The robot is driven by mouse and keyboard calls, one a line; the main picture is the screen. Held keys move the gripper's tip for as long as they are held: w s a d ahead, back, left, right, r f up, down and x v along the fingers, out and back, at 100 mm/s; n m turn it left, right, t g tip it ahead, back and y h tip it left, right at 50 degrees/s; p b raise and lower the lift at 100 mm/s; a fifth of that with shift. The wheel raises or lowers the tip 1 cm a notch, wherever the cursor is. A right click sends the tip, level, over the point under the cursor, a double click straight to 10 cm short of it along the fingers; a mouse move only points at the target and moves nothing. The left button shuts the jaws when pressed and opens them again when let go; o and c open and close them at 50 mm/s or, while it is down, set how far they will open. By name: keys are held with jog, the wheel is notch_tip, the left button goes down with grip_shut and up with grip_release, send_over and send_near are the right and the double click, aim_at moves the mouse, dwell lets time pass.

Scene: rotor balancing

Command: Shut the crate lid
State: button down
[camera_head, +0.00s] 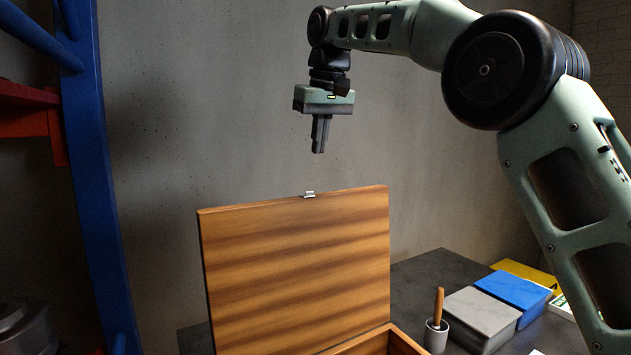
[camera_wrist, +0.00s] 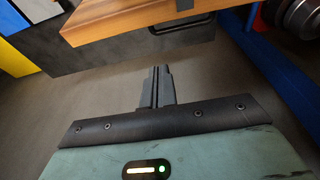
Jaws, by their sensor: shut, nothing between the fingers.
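The wooden crate (camera_head: 397,346) stands at the bottom of the head view, mostly cut off by the frame edge. Its wooden lid (camera_head: 300,265) stands open, about upright, with a small metal clasp (camera_head: 309,194) on its top edge. My gripper (camera_head: 318,151) is shut and empty, pointing down in the air above the lid's top edge, apart from it. In the wrist view my gripper's fingers (camera_wrist: 157,72) are together, and the lid's edge (camera_wrist: 150,18) shows beyond them. The crate's inside is mostly hidden.
A dark table (camera_head: 430,268) extends behind and right of the crate. A blue upright frame (camera_head: 95,180) stands at left. A grey wall is behind.

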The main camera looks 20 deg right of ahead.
jog(key=s+x, duration=0.2)
jog(key=x, duration=0.7)
jog(key=shift+s+d+f, duration=0.2)
jog(key=shift+s+d, duration=0.2)
jog(key=shift+d, duration=0.05)
jog(key=shift+s, duration=0.1)
